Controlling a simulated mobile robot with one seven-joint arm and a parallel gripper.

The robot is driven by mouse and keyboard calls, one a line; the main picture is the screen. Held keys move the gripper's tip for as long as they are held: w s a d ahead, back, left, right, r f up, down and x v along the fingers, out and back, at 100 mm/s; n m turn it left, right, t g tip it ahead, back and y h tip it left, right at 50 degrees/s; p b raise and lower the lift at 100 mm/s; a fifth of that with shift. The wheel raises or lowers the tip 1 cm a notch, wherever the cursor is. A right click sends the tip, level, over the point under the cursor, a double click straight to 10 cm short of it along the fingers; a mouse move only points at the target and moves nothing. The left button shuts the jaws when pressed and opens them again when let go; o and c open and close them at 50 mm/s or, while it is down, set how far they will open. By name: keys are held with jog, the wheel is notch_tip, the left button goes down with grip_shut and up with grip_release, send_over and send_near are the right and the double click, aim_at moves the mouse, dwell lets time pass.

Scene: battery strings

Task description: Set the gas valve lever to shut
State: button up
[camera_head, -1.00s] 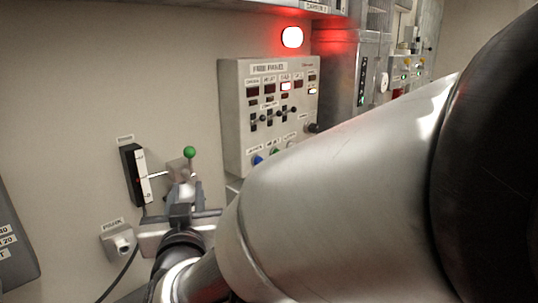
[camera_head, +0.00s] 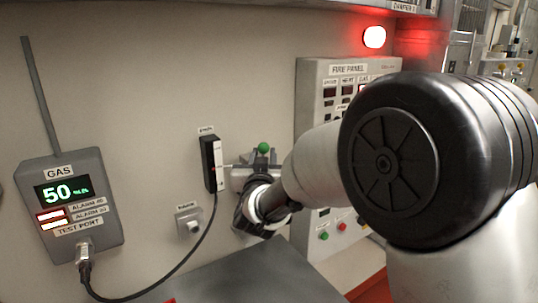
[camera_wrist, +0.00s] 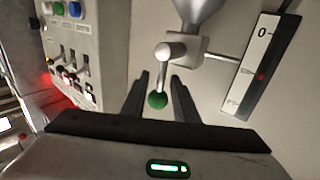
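A small lever with a green ball knob (camera_head: 263,148) sticks out from the wall; its label is too small to read, so I cannot confirm it is the gas valve. In the wrist view the green ball (camera_wrist: 158,100) sits at the end of a short metal arm on a grey block (camera_wrist: 186,47). My gripper (camera_wrist: 161,77) is open, with one finger on each side of the ball and visible gaps. In the head view my gripper (camera_head: 256,172) is at the lever, partly hidden by my arm. A black and white scale (camera_head: 212,165) with a red mark stands beside the lever.
A gas meter (camera_head: 70,205) reads 50 with lit alarm boxes. A cable runs from it to below the scale. The fire panel (camera_head: 310,100) is at right, under a lit red lamp (camera_head: 374,37).

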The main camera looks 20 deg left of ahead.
jog(key=shift+c, duration=0.3)
grip_shut()
jog(key=shift+r, duration=0.1)
